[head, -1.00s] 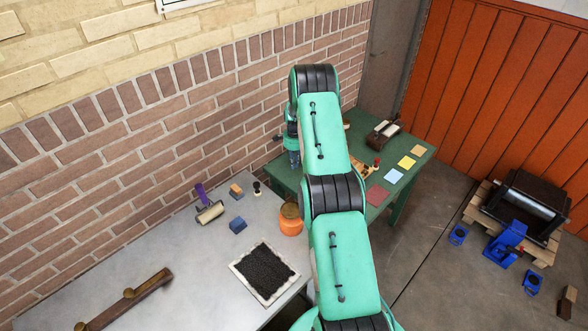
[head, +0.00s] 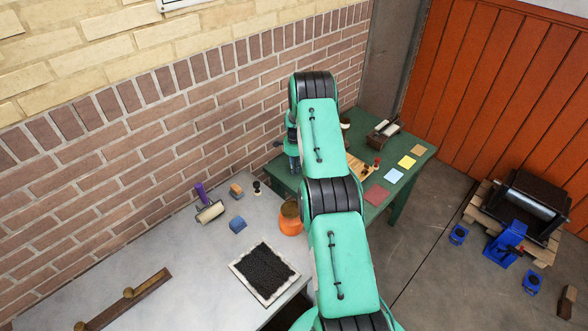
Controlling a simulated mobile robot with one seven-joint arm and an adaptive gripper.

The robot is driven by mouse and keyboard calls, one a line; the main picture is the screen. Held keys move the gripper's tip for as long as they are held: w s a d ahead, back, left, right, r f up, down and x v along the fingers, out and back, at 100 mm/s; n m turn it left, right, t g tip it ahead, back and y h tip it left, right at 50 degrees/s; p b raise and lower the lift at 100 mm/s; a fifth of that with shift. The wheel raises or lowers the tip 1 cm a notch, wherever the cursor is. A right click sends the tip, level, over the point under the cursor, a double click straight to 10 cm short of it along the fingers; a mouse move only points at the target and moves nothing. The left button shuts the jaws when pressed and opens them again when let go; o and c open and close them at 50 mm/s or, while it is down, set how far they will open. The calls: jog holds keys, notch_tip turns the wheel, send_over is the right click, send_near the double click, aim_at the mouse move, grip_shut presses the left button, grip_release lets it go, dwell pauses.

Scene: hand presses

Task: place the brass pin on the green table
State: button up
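The green table (head: 362,122) stands at the back, against the brick wall. My arm crosses in front of it, and its wrist hangs down at the table's left end. My gripper (head: 295,168) is at the lower end of that wrist, small and mostly hidden, near the table's left edge. I cannot see whether its fingers are open or shut, or whether they hold anything. I cannot pick out the brass pin for certain. A brown bar (head: 150,284) with round brass-coloured knobs lies on the grey table at the lower left.
The grey table (head: 185,255) holds an orange jar (head: 291,222), a black inked pad (head: 265,272), a roller (head: 210,212) and small blocks. Coloured cards, including a red one (head: 377,195), and a small press (head: 383,133) occupy the green table. A large press (head: 525,205) stands on a pallet at right.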

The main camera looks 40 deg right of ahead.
jog(key=shift+o, duration=0.6)
jog(key=shift+r, duration=0.25)
jog(key=shift+r, duration=0.15)
notch_tip(320, 180, up, 12)
jog(key=shift+f, duration=0.2)
dwell(0.6)
